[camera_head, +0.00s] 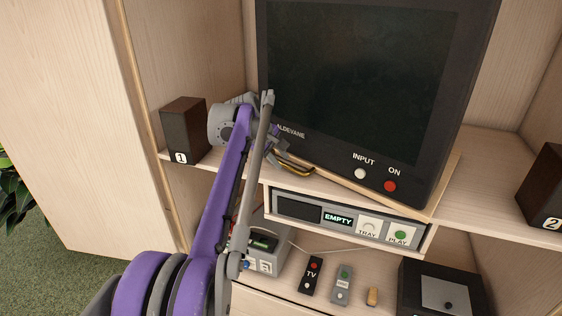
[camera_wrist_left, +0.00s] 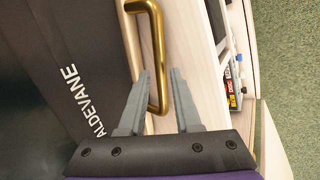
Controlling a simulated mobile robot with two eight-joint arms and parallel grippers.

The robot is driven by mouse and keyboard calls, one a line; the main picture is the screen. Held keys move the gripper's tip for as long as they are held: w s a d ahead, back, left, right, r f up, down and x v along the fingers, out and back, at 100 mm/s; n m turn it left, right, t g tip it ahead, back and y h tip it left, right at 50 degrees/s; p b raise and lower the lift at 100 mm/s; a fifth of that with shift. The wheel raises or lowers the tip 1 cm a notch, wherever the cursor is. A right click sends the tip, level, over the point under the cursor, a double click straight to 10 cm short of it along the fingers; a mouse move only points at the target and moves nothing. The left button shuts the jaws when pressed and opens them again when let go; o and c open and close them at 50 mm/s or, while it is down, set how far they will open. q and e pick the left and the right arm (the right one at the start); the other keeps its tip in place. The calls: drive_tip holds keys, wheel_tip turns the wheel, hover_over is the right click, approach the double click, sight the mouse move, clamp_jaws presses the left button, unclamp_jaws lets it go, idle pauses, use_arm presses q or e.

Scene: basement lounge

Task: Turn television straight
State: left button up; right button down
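The black television (camera_head: 350,85) stands on the shelf, angled, its lower right front corner jutting toward me. Under it is a pale wooden board (camera_head: 440,195), turned with it. A brass handle (camera_head: 296,166) sits on the board's front edge, toward the left. My left gripper (camera_head: 281,146) is at this handle, partly hidden by my arm. In the left wrist view the brass handle (camera_wrist_left: 159,40) reaches down between the two open grey fingers (camera_wrist_left: 160,75), and I see a gap to the right finger. My right gripper is not in view.
Speaker 1 (camera_head: 184,130) stands left of the television and speaker 2 (camera_head: 545,190) at the right. A disc player (camera_head: 345,218) sits below. Remotes (camera_head: 312,276) and a black box (camera_head: 440,290) lie lower. Cabinet side walls bound both sides.

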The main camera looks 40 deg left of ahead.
use_arm(q)
drive_tip(key=shift+w+f, duration=0.3)
drive_tip(key=shift+f, duration=0.1)
clamp_jaws()
idle(1.3)
